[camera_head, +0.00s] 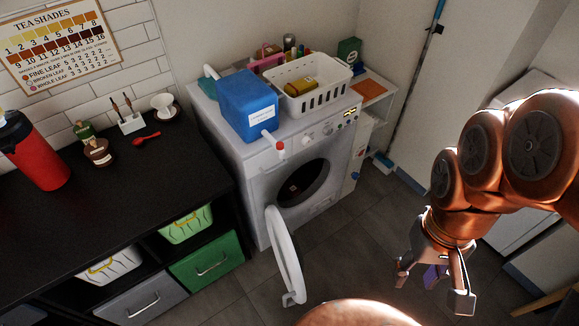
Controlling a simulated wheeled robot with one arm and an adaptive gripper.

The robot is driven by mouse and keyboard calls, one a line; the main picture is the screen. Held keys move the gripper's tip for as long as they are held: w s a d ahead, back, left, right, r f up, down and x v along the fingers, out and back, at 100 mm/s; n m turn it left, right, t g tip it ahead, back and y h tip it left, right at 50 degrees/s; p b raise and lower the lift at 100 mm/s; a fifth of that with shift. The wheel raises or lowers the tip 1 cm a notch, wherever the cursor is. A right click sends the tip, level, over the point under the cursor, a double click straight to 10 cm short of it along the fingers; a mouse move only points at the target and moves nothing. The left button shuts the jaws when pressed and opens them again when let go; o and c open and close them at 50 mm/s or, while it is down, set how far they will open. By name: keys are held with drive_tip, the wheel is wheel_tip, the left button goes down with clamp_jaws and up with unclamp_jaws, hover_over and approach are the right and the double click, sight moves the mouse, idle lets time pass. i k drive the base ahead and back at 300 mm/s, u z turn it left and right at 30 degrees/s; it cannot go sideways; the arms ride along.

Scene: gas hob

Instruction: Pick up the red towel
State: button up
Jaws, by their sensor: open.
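No clearly red towel can be made out. A small reddish patch (293,188) shows inside the dark drum of the washing machine (262,183), too small to identify. A flat orange piece (368,90), perhaps cloth or paper, lies on the white shelf right of the machine. The machine's round door (284,255) stands wide open, swung toward the front. My gripper (431,288) is open, pointing down over the floor, right of the door and well apart from the machine. A small purple patch shows between its fingers; I cannot tell what it is.
A blue container (248,105) and a white basket (313,88) stand on the machine. A black counter (90,190) with a red dispenser (32,150) and drawers below is at left. A blue-topped pole (420,75) leans at the wall. Grey floor (355,230) between door and gripper is clear.

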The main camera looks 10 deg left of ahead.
sight(291, 188)
drive_tip(key=u, duration=4.95)
drive_tip(key=k, duration=2.95)
drive_tip(key=z, duration=0.65)
